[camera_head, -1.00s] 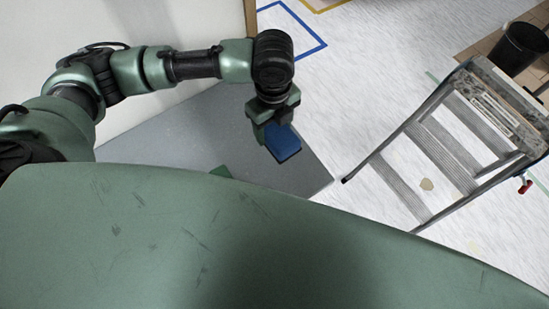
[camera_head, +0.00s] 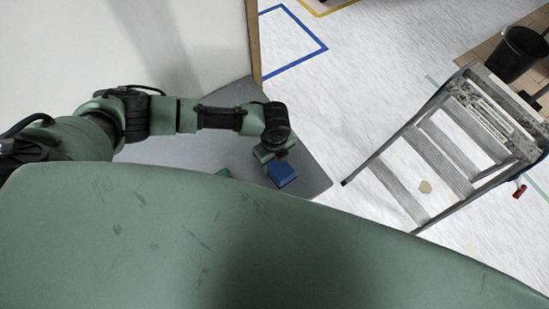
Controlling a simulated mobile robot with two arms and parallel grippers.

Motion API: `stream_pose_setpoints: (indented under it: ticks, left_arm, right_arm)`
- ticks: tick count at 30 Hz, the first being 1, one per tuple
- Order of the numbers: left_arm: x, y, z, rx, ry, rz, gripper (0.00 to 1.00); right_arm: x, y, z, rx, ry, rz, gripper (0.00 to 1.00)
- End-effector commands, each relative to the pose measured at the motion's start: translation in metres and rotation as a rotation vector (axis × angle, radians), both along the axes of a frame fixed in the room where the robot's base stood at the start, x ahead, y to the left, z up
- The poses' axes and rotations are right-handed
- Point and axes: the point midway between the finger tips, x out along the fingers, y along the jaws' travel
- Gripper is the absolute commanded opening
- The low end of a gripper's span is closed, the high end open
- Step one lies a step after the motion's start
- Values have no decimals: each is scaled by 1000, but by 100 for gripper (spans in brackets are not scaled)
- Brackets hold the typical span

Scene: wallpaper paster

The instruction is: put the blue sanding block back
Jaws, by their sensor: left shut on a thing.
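The blue sanding block (camera_head: 283,175) is at my left gripper (camera_head: 274,158), near the right part of a grey surface (camera_head: 315,180). My left gripper is shut on the block, and the fingers partly hide it. I cannot tell whether the block touches the grey surface or hangs just above it. A small green piece (camera_head: 224,173) shows on the grey surface to the left, mostly hidden behind my own green body. My right gripper is not in view.
A stepladder (camera_head: 440,150) stands on the pale floor at the right, with a black bucket (camera_head: 522,52) beyond it. A blue outlined rectangle (camera_head: 322,47) marks the floor at the top. A white wall or panel (camera_head: 190,45) borders the grey surface's far side.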

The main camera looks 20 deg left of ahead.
Motion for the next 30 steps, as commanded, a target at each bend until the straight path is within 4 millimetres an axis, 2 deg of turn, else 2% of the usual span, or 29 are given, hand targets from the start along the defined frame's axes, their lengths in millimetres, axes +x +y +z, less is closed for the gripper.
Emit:
stream_pose_setpoints:
  ticks: [13, 14, 16, 28, 30]
  left_arm:
    - [0, 0, -7, -1, -1, 0, 18]
    - [0, 0, -8, -1, -1, 0, 62]
    - [0, 0, -7, -1, -1, 0, 82]
    - [1, 0, -7, -1, -2, -1, 82]
    - [2, 0, 1, -3, -3, -1, 82]
  right_arm:
    - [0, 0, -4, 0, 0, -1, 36]
    - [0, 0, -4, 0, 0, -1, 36]
    - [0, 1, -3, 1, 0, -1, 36]
    - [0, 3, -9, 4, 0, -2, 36]
    - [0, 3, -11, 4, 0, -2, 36]
